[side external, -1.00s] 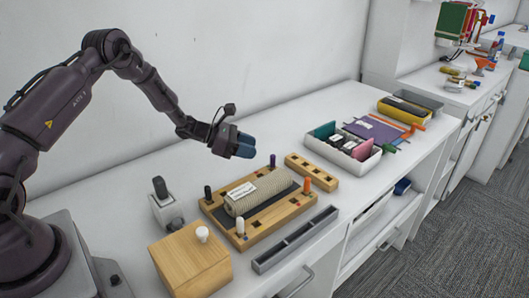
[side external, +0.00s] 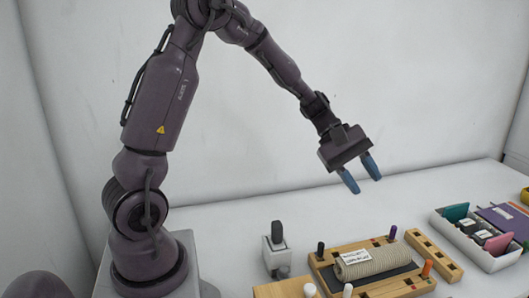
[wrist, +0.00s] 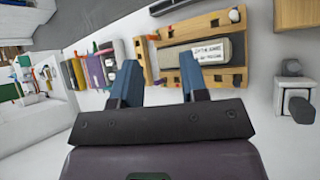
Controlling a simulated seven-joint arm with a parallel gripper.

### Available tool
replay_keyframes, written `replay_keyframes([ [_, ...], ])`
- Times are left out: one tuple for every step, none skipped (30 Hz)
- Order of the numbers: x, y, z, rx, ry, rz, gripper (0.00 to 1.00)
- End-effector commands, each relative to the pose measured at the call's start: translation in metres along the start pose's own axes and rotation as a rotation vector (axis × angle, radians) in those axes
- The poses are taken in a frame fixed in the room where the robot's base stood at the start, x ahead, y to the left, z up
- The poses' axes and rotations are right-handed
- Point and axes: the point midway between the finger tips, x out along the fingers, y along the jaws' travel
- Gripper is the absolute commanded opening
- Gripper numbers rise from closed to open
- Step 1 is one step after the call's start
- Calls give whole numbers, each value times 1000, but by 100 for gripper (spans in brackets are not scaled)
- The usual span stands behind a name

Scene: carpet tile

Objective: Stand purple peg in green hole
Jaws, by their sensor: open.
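The purple peg (side external: 393,232) stands upright at the back right corner of a wooden board (side external: 325,276) in the side view. I cannot make out a green hole in either view. My gripper (side external: 364,184) is open and empty, high above and behind the board, with its blue fingers pointing down and slightly right. In the wrist view its two fingers (wrist: 160,72) are spread apart, with the board (wrist: 236,47) beyond them.
A ribbed grey roll (side external: 375,263) lies on the board, with black (side external: 320,248), orange (side external: 427,268) and white (side external: 348,290) pegs around it. A wooden strip with holes (side external: 440,261) lies to the right. A white bin (side external: 470,247) of folders stands farther right.

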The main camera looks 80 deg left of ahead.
Motion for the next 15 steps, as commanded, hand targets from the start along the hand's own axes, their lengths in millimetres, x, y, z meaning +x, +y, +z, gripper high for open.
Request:
replay_keyframes([
  [-10,-6,26,128,33,-46,40],
  [-16,-12,38,202,54,-75,40],
  [-23,-20,54,300,83,-114,40],
  [-28,-26,64,373,104,-143,40],
  [-34,-33,74,446,126,-170,40],
  [-41,-42,86,542,155,-206,40],
  [-47,-50,95,616,178,-232,40],
  [-53,-57,103,687,201,-257,40],
  [-61,-67,112,783,233,-290,40],
  [-67,-75,118,853,258,-314,40],
  [-72,-82,123,923,283,-338,40],
  [-80,-92,129,1011,317,-367,40],
  [-85,-99,132,1074,341,-388,40],
  [-90,-106,135,1135,365,-408,40],
  [-96,-113,138,1208,396,-432,40],
])
